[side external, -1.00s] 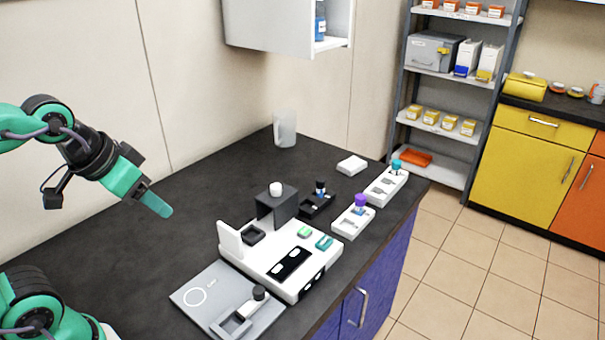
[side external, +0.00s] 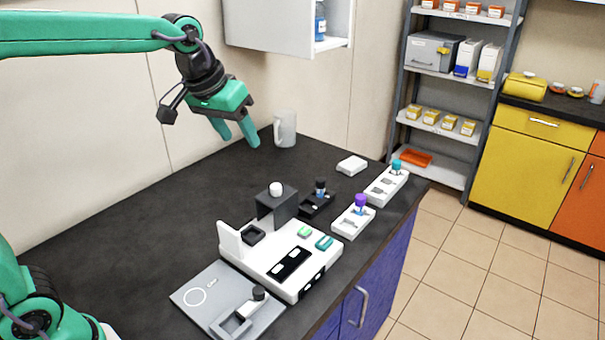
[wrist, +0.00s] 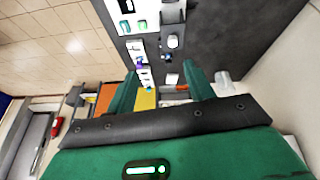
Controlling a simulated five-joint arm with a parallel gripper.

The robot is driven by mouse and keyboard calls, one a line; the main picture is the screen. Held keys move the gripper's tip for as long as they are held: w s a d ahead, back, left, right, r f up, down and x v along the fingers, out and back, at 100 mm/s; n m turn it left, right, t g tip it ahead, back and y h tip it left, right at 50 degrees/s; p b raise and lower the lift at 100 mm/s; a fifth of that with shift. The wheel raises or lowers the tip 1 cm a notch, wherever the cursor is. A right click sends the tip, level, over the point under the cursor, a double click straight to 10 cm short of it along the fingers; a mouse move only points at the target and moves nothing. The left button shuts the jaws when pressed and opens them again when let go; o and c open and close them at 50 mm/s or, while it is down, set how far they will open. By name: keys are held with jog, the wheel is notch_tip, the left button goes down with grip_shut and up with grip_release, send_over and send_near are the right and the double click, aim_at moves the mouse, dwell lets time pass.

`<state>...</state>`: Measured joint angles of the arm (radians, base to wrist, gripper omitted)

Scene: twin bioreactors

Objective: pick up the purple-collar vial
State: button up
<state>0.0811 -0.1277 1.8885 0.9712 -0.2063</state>
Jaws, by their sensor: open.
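The purple-collar vial (side external: 361,202) stands upright in a small white rack (side external: 346,225) near the counter's front edge, in the side external view. Its lower part is hidden by the rack. In the wrist view it is a tiny purple spot (wrist: 139,60), too small to read well. My gripper (side external: 237,137) is open and empty, high above the back of the counter, to the left of the vial and well apart from it. Its two green fingers frame the middle of the wrist view (wrist: 160,70).
A teal-topped vial (side external: 397,167) stands in a longer white rack (side external: 375,196). A dark-capped vial (side external: 320,186) stands in a black holder (side external: 313,209). A white instrument (side external: 265,258), a grey block (side external: 277,212) and a mug (side external: 285,130) are nearby. The left counter is clear.

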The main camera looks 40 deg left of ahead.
jog(key=w+d+f, duration=0.1)
jog(key=w+d, duration=0.1)
jog(key=w, duration=0.6)
jog(key=n+g, duration=0.2)
send_near(360, 198)
jog(key=shift+x, duration=1.65)
jog(key=shift+x, duration=2.65)
grip_shut()
